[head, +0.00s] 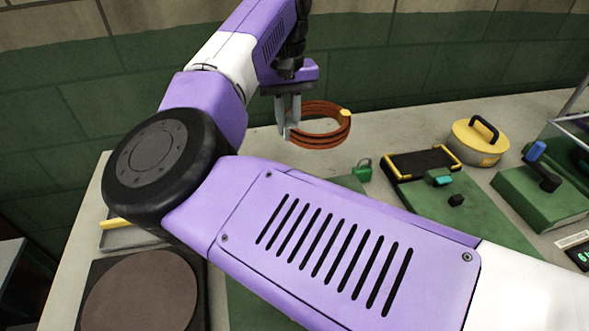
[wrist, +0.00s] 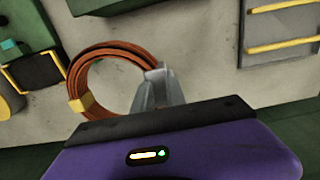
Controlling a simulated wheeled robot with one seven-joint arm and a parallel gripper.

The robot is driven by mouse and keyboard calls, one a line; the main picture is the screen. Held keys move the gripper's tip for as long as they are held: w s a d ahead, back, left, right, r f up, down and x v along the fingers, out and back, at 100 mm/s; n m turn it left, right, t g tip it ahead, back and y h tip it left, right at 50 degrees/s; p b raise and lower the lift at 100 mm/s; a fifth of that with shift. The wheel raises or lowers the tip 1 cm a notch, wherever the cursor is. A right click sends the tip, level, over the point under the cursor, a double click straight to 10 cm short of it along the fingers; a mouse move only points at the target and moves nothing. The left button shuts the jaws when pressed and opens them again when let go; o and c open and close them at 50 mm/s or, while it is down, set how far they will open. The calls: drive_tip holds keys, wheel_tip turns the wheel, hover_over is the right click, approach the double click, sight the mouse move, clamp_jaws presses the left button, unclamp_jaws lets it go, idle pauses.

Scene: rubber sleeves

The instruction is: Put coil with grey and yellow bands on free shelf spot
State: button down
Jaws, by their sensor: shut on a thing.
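An orange-brown coil (head: 322,141) with one yellow band shows near the back of the table in the head view. It also shows in the wrist view (wrist: 83,66), with the yellow band at its lower left. My gripper (head: 288,130) is shut on the coil's rim, on the side away from the yellow band. The fingers cover that part of the rim, so a grey band there cannot be made out clearly. Whether the coil touches the table is hard to tell. I cannot make out a free shelf spot in either view.
On the grey table (head: 400,117) are a green padlock (head: 362,171), a black yellow-edged tray (head: 422,163), a yellow round case (head: 478,143) and a green lever box (head: 540,198). A brown disc (head: 140,295) lies at front left. My arm hides the middle. A green wall stands behind.

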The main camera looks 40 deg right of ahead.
wheel_tip(320, 180, down, 15)
drive_tip(key=shift+r+p, duration=0.1)
drive_tip(key=shift+p, duration=0.45)
drive_tip(key=shift+f, duration=0.25)
drive_tip(key=c, duration=1.4)
unclamp_jaws()
drive_tip(key=shift+o, duration=0.2)
